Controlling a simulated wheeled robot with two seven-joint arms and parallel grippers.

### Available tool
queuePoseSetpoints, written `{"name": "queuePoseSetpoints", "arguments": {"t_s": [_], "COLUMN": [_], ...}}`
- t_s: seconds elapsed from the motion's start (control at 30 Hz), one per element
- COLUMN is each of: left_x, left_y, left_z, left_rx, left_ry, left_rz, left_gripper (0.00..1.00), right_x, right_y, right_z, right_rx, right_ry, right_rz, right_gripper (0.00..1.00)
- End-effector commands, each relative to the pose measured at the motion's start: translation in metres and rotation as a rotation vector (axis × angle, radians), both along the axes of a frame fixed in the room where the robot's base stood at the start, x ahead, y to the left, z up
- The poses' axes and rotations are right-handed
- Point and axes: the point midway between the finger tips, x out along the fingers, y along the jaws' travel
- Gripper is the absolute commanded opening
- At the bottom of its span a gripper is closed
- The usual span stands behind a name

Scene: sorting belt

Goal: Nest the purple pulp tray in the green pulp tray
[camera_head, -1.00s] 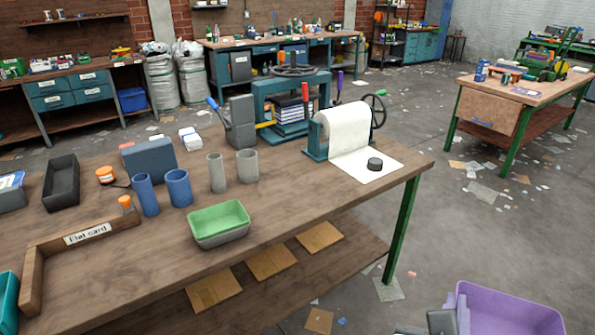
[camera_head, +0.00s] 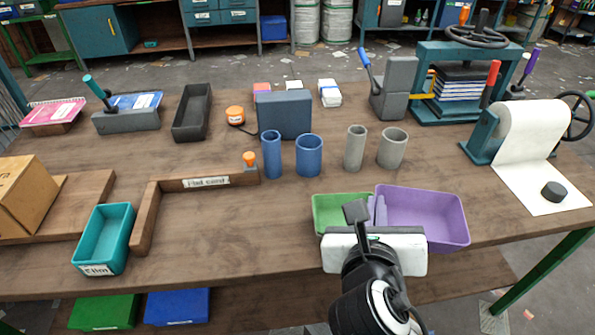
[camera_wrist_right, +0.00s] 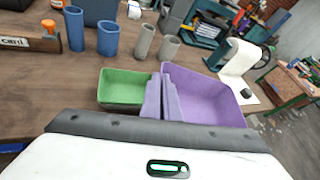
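The green pulp tray (camera_head: 335,208) stands upright on the workbench near its front edge, and also shows in the right wrist view (camera_wrist_right: 122,88). The purple pulp tray (camera_head: 430,215) is just right of it, upright, and overlaps the green tray's right end in both views; it also shows in the wrist view (camera_wrist_right: 205,95). My right gripper (camera_head: 368,212) is shut on the purple tray's left wall, with its fingers (camera_wrist_right: 161,98) on either side. The purple tray looks held up; the gap below it is hidden. My left gripper is out of view.
Blue cups (camera_head: 309,156) and grey cups (camera_head: 392,148) stand behind the trays. A paper roll (camera_head: 535,135) is at the right. A wooden corner frame (camera_head: 190,184) and a teal bin (camera_head: 103,238) are at the left. The bench between frame and green tray is clear.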

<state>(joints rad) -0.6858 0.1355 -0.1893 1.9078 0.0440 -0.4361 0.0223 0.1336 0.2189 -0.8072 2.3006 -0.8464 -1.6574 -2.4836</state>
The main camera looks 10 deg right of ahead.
Motion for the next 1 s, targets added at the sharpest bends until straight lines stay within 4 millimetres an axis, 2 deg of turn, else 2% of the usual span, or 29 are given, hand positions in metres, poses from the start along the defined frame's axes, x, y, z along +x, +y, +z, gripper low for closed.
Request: {"name": "queuePoseSetpoints", "arguments": {"t_s": [0.03, 0.2, 0.33, 0.5, 0.87, 1.0], "left_x": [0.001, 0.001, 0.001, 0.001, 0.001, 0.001], "left_y": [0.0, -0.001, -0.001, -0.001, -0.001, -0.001], "left_z": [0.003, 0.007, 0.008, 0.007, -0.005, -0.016], "left_rx": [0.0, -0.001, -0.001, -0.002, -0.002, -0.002], "left_ry": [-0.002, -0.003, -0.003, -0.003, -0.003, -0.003], "left_rz": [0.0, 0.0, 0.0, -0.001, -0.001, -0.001], "left_gripper": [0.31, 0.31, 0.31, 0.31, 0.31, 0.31], "right_x": [0.02, 0.079, 0.106, 0.117, 0.116, 0.116], "right_y": [0.013, 0.054, 0.075, 0.083, 0.082, 0.082], "right_z": [-0.004, -0.026, -0.037, -0.044, -0.064, -0.074], "right_rx": [-0.003, -0.003, -0.001, 0.0, -0.001, 0.001], "right_ry": [-0.001, 0.001, 0.0, -0.001, 0.001, -0.001], "right_rz": [0.037, 0.165, 0.229, 0.255, 0.254, 0.254], "right_gripper": [0.0, 0.0, 0.0, 0.0, 0.0, 0.0]}}
